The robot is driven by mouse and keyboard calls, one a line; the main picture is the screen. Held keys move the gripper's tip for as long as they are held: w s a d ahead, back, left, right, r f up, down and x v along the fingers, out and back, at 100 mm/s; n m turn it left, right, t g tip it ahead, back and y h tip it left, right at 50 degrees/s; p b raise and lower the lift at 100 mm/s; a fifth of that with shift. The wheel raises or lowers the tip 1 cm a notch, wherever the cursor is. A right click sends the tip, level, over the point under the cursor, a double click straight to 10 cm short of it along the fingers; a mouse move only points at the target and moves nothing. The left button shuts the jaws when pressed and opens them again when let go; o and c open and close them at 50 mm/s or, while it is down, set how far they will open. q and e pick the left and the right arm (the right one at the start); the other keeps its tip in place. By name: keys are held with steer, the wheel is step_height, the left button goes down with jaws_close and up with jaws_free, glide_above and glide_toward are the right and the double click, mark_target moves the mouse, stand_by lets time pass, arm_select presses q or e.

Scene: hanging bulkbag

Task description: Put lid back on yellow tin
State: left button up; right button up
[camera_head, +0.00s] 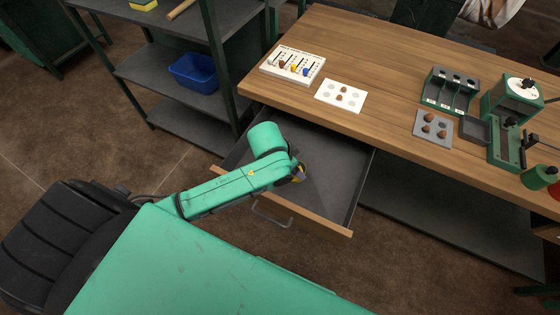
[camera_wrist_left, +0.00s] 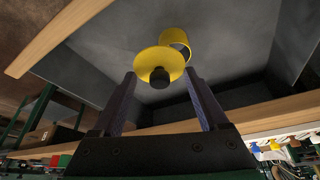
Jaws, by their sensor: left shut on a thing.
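The yellow lid (camera_wrist_left: 150,62) is a round disc with a black knob (camera_wrist_left: 160,77), seen between my left gripper's fingers in the left wrist view. My left gripper (camera_wrist_left: 160,80) is shut on the lid by its knob. The yellow tin (camera_wrist_left: 177,37) is just beyond the lid and partly hidden by it; its dark opening shows. In the head view my left gripper (camera_head: 298,175) is over the open drawer (camera_head: 335,222), with only a little yellow showing beside it. I cannot tell whether lid and tin touch. My right gripper is not in view.
The drawer's grey floor (camera_head: 330,175) is bare around the gripper. The wooden bench (camera_head: 390,95) above holds a white rack (camera_head: 293,64), a white card (camera_head: 340,96), a grey tray (camera_head: 433,127) and a green press (camera_head: 505,120). A shelf with a blue bin (camera_head: 194,73) stands left.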

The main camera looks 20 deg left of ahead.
arm_select(q)
steer(key=w+m+g+h+p, duration=0.1)
steer(key=w+m+p, duration=0.3)
steer(key=w+p, duration=0.1)
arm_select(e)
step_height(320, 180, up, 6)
arm_select(q)
steer(key=shift+m, duration=0.3)
steer(key=f+b, duration=0.4)
steer(key=w+f+b, duration=0.1)
steer(key=f+b, duration=0.1)
steer(key=shift+a+f, duration=0.1)
steer(key=shift+f, duration=0.15)
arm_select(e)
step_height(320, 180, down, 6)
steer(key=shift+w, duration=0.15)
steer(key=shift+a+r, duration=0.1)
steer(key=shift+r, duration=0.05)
arm_select(q)
steer(key=shift+s+r+p, duration=0.1)
steer(key=shift+r+p, duration=0.05)
steer(key=shift+p, duration=0.35)
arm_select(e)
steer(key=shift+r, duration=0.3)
arm_select(q)
steer(key=shift+p, duration=0.35)
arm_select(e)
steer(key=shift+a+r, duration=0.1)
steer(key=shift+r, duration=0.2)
